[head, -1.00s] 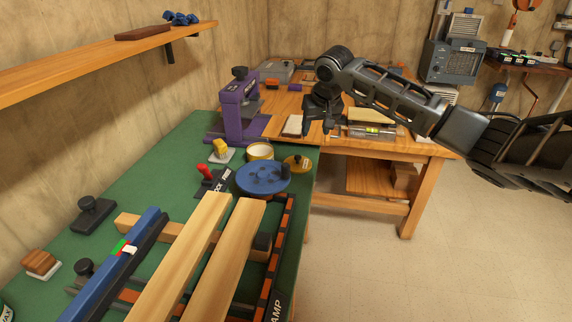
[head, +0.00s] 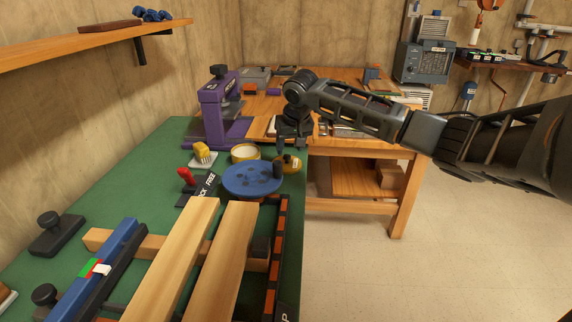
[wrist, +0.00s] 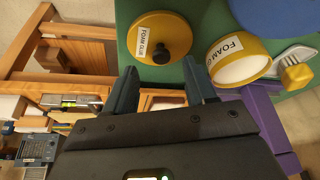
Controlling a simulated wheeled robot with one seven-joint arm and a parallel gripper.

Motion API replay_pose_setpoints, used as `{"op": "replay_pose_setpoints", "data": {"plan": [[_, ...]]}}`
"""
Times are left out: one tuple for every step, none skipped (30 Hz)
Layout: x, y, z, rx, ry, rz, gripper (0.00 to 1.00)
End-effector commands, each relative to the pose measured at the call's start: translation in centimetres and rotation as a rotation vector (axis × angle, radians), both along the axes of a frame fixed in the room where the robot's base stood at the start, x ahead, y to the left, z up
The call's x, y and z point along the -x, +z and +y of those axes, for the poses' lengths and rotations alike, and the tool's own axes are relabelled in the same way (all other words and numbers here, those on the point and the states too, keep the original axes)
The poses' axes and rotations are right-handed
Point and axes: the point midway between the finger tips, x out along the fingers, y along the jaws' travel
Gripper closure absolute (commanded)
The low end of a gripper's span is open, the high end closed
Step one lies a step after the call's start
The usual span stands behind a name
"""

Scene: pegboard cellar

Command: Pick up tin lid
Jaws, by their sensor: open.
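The tin lid (head: 292,167) is a flat yellow disc with a black knob and a "FOAM GLUE" label. It lies on the green bench top near its right edge; in the wrist view the lid (wrist: 178,25) shows whole, beyond my fingertips. The open yellow tin (head: 245,153) stands to its left; the tin (wrist: 238,62) also shows in the wrist view. My gripper (head: 294,147) is open and empty, pointing down above the lid and partly covering it in the head view. In the wrist view the gripper (wrist: 162,82) has its two fingers apart, with the knob beyond the gap.
A blue disc (head: 250,178) lies just in front of the lid. A purple press (head: 213,112) stands behind to the left. A small yellow-topped block (head: 202,151) and a red-handled clamp (head: 188,180) are left. A wooden workbench (head: 350,147) stands behind.

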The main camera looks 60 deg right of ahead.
Motion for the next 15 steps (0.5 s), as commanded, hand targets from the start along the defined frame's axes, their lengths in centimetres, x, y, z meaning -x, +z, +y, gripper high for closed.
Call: {"op": "replay_pose_setpoints", "data": {"plan": [[-0.2, -0.5, -0.3, 0.001, -0.001, 0.003, 0.45], [-0.4, -0.8, -0.4, 0.002, -0.001, 0.002, 0.45], [-0.7, -1.3, -0.6, 0.002, -0.002, 0.005, 0.45], [-0.9, -1.7, -0.8, 0.002, -0.002, 0.003, 0.45], [-1.1, -2.1, -0.9, 0.003, -0.002, 0.004, 0.45], [-1.3, -2.7, -1.0, 0.001, -0.001, 0.003, 0.45], [-1.4, -3.1, -1.1, 0.000, -0.002, 0.003, 0.45], [-1.4, -3.4, -1.2, 0.001, -0.001, 0.002, 0.45], [-1.5, -3.7, -1.3, 0.001, -0.001, 0.003, 0.45], [-1.6, -3.9, -1.4, 0.000, -0.002, 0.002, 0.45], [-1.6, -4.0, -1.4, 0.000, -0.002, 0.002, 0.45], [-1.7, -4.1, -1.4, 0.000, -0.001, 0.000, 0.45], [-1.7, -4.1, -1.4, 0.000, -0.001, 0.000, 0.45], [-1.7, -4.2, -1.4, 0.000, -0.001, 0.000, 0.45], [-1.7, -4.2, -1.4, 0.000, -0.001, 0.000, 0.45]]}}
